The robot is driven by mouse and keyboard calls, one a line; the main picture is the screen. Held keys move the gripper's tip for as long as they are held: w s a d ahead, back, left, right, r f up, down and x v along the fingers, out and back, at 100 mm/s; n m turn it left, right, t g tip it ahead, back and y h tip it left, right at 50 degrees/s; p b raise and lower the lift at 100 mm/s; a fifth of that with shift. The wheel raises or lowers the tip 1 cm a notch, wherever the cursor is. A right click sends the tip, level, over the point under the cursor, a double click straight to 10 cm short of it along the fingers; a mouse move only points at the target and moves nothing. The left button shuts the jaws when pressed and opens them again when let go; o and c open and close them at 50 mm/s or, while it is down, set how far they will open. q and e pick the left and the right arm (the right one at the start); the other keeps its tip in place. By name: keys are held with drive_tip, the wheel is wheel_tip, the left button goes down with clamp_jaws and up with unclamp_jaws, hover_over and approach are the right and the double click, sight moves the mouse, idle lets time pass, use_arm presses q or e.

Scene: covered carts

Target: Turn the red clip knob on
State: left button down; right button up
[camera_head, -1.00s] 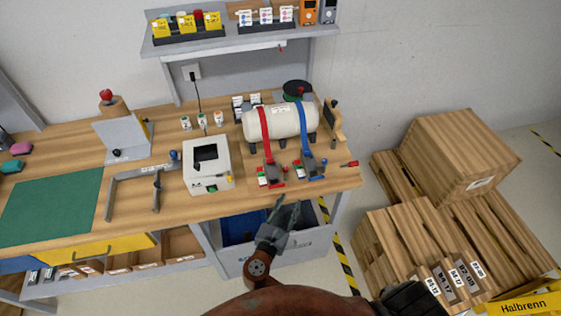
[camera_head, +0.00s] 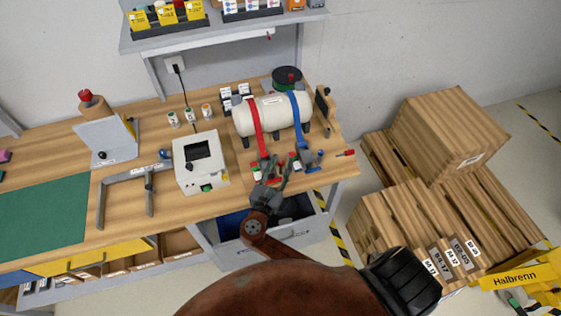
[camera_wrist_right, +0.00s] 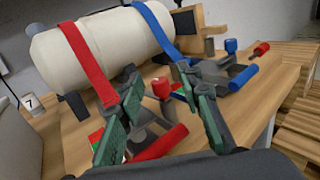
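The red clip knob (camera_wrist_right: 160,88) is a small red cap on the grey clip below the red strap (camera_wrist_right: 88,62). It lies between the fingers of my right gripper (camera_wrist_right: 156,80), with a gap visible at the sides. Contact is not clear. The red handle bar (camera_wrist_right: 160,142) of the clip lies nearer, between the finger bases. In the head view my right gripper (camera_head: 275,175) is open over the front of the red-strap clip and partly hides it. The red strap (camera_head: 256,128) runs over the white tank (camera_head: 275,114). My left gripper is not in view.
A red-handled tool (camera_head: 345,153) lies near the bench's right edge. A white box device (camera_head: 201,163) stands left of the tank. Wooden crates (camera_head: 450,135) stand right of the bench.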

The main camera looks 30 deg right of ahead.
drive_tip(key=shift+w+d, duration=0.35)
drive_tip(key=shift+d, duration=0.05)
drive_tip(key=shift+c, duration=0.2)
clamp_jaws()
